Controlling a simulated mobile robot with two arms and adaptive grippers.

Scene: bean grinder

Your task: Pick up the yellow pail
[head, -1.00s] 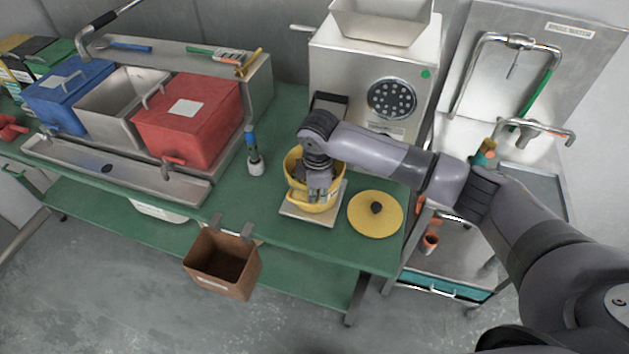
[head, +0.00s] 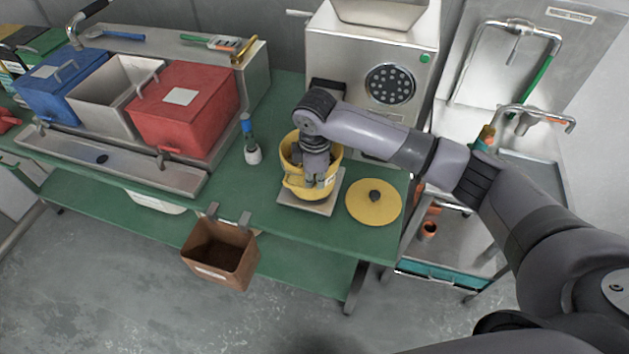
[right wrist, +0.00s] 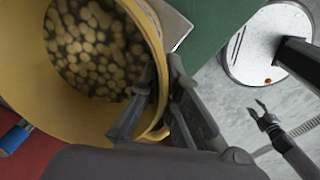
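The yellow pail (head: 297,183) stands upright on a small square plate (head: 327,206) on the green table, below the front of the steel grinder. My right gripper (head: 317,178) reaches down at the pail's rim. In the right wrist view the pail (right wrist: 28,60) holds many pale yellowish beans, and my right gripper (right wrist: 160,75) has one finger inside the wall and one outside, closed on the rim. My left gripper (right wrist: 261,109) shows only in the right wrist view, away from the pail, with its fingers apart and empty.
A yellow lid (head: 358,205) lies right of the pail. A blue-topped brush (head: 251,145) stands to its left. The steel grinder (head: 335,55) stands behind. A brown bin (head: 228,265) hangs on the table's front edge. A red box (head: 190,118) sits at the left.

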